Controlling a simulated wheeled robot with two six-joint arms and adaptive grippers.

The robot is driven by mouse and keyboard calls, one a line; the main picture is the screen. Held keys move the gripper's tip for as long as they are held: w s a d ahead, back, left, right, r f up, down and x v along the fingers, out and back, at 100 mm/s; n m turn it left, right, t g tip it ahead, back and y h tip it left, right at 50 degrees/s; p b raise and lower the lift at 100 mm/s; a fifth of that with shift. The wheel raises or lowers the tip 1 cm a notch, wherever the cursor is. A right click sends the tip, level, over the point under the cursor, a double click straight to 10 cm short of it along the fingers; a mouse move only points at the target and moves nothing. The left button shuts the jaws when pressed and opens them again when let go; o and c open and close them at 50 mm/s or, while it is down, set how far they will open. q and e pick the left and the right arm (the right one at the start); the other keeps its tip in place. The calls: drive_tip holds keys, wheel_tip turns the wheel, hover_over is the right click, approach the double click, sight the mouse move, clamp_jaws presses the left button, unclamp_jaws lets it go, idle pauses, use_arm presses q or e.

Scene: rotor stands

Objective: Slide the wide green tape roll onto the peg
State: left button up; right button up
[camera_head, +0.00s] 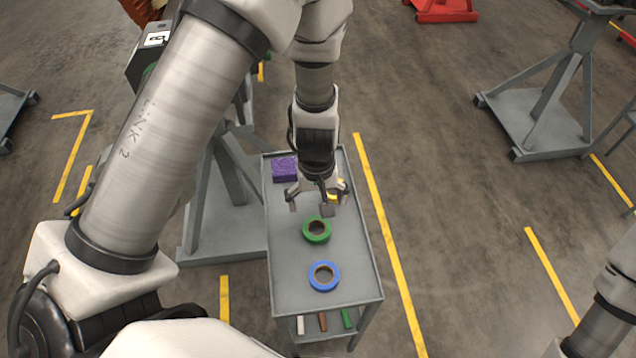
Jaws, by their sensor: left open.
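The green tape roll (307,236) lies flat on the top of a grey cart, with its dark centre hole facing up. My left gripper (314,204) points down over the cart, just behind the green roll in the picture. Its fingers are spread and hold nothing. I cannot tell its exact height above the roll. I cannot make out a peg; part of the stand left of the cart is hidden by my left arm. My right gripper is out of view.
A blue tape roll (323,288) lies nearer on the cart (291,289). A yellow roll (334,198) is partly hidden behind my left gripper. A purple block (284,168) sits at the far left corner.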

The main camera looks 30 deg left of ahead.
sight(317, 232)
use_arm(q)
drive_tip(key=f+b, duration=0.2)
drive_tip(key=s+f+b, duration=0.1)
drive_tip(key=shift+s+d+f, duration=0.1)
drive_tip(key=shift+d+f, duration=0.05)
drive_tip(key=shift+d, duration=0.1)
drive_tip(key=f+b, duration=0.1)
drive_tip(key=f, duration=0.1)
drive_tip(key=f+b, duration=0.3)
drive_tip(key=b, duration=0.1)
drive_tip(key=shift+w+a+f, duration=0.15)
drive_tip(key=shift+w+f, duration=0.15)
drive_tip(key=shift+f, duration=0.1)
drive_tip(key=shift+s+f+b, duration=0.1)
drive_tip(key=shift+f+b, duration=0.1)
drive_tip(key=shift+b, duration=0.2)
drive_tip(key=shift+r, duration=0.15)
drive_tip(key=c, duration=1.1)
